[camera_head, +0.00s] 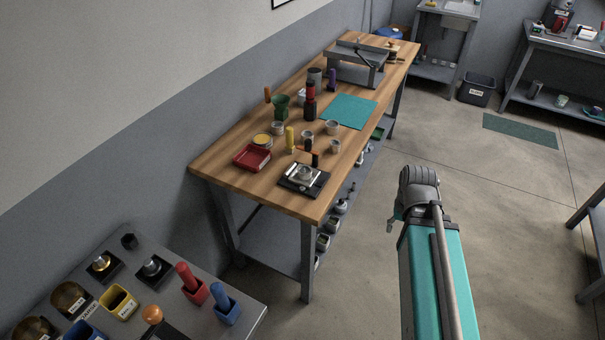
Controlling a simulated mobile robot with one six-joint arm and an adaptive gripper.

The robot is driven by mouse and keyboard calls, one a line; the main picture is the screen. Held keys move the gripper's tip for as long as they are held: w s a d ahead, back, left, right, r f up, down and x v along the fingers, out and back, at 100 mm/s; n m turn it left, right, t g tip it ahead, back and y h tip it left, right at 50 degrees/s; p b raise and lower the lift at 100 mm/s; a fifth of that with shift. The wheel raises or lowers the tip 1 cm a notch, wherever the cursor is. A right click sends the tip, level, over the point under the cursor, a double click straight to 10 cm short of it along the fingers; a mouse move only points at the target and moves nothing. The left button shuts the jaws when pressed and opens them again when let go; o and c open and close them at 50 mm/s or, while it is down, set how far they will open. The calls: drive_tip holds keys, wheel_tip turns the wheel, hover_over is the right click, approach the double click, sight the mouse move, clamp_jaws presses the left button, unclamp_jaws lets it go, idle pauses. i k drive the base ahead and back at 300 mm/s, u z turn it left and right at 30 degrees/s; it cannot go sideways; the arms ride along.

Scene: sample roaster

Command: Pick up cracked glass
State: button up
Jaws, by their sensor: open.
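I cannot make out a cracked glass in the head view; any crack is too small to tell. Small pale cups stand on the wooden workbench (235,165), among them one cup (332,127) near the teal mat and another cup (335,146) nearer its right edge. A small pale vessel (562,101) stands on the low shelf of the far right bench; its material is unclear. My arm shows at the lower right, over the open floor and apart from the workbench.
The workbench also holds a red tray (251,158), a black scale (304,180), a teal mat (348,111) and a grey lever device (357,65). A metal table (240,315) with cups and tools is at lower left. A black bin (476,90) stands behind.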

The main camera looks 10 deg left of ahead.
sight(304, 172)
drive_tip(key=u, duration=0.05)
drive_tip(key=k, duration=1.05)
drive_tip(key=u, duration=0.5)
drive_tip(key=i, duration=1.05)
